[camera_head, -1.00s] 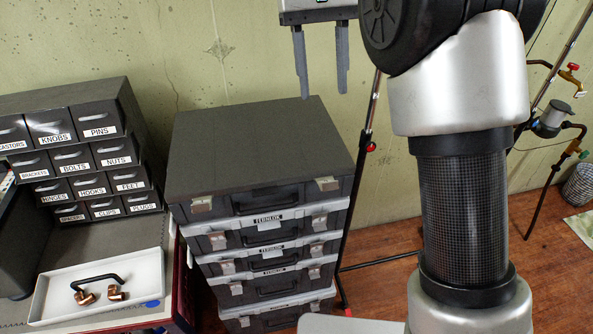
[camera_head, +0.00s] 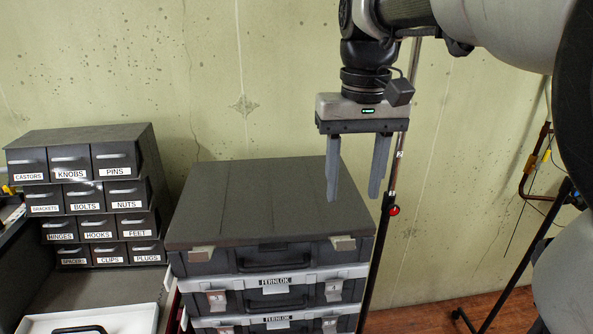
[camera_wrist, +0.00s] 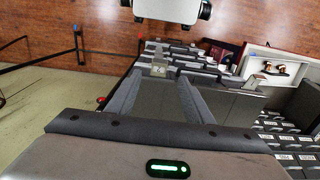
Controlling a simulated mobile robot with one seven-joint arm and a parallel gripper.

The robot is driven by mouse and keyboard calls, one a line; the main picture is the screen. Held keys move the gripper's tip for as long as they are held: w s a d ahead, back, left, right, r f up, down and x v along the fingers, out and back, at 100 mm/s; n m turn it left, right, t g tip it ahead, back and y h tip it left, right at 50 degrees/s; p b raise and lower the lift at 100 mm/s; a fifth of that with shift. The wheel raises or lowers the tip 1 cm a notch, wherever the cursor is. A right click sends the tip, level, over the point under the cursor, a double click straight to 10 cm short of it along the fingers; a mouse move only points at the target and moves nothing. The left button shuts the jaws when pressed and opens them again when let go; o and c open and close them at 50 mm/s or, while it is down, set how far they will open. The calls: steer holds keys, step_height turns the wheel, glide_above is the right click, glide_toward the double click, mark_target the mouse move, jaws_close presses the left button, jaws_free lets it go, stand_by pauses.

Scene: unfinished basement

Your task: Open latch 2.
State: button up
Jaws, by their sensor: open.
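A stack of dark cases stands against the wall. The top case (camera_head: 270,215) has a metal latch at its front left (camera_head: 201,254) and another at its front right (camera_head: 343,243). Both look closed. The second case has a left latch (camera_head: 217,299) and a right latch (camera_head: 333,291). Their small marks are too blurred to read, so I cannot tell which is latch 2. My gripper (camera_head: 353,197) is open and empty, pointing down above the right part of the top case, apart from the latches. In the wrist view, a latch (camera_wrist: 159,69) shows between the fingertips, farther off.
Labelled drawers (camera_head: 90,195) stand at the left. A white tray (camera_head: 110,320) lies in front of them; the wrist view shows copper fittings in it. A thin upright pole (camera_head: 384,235) with a red knob stands close to the stack's right side.

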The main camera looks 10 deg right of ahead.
mark_target(346, 240)
step_height(346, 240, down, 11)
steer(key=shift+f+b, duration=0.15)
steer(key=shift+b, duration=0.7)
steer(key=c, duration=1)
steer(key=p, duration=0.1)
steer(key=r+g+p, duration=0.1)
steer(key=p, duration=0.1)
steer(key=shift+w+r, duration=0.1)
steer(key=shift+w, duration=0.15)
steer(key=shift+c, duration=0.4)
steer(key=shift+w+g+p, duration=0.25)
steer(key=shift+g+p, duration=0.15)
steer(key=shift+p, duration=0.75)
steer(key=shift+f, duration=0.2)
steer(key=shift+o, duration=0.2)
